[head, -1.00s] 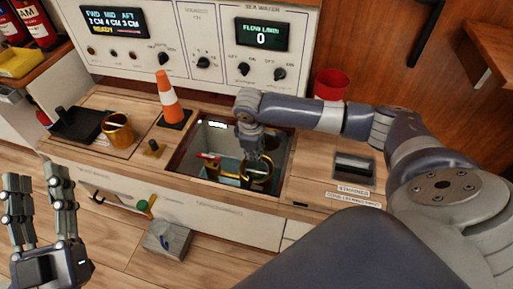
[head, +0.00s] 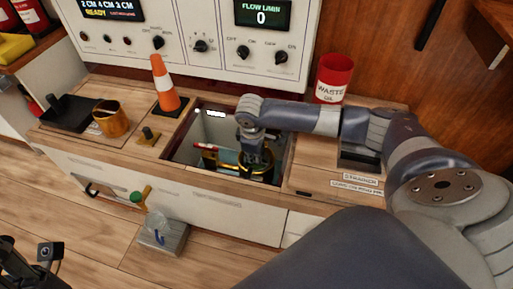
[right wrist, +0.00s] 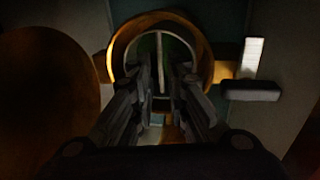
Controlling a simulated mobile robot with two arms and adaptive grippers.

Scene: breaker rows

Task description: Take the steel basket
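In the right wrist view a grey round piece with a thin bar across it (right wrist: 158,50), apparently the steel basket, sits inside a brass ring (right wrist: 118,45). The brass ring also shows in the head view (head: 262,178), low in the square counter opening. My right gripper (head: 256,160) reaches down into the opening over the ring. In the wrist view its fingers (right wrist: 162,75) stand apart on either side of the bar; contact is too dark to tell. My left gripper (head: 30,262) is cut off at the lower left of the head view, away from the counter.
A brass cup (head: 112,120) and black tray (head: 68,113) stand left of the opening. An orange-white cone (head: 165,85) stands behind its left edge, a red waste bin (head: 333,80) at the back right. The control panel (head: 200,25) rises behind. A grey block (head: 155,250) lies on the floor.

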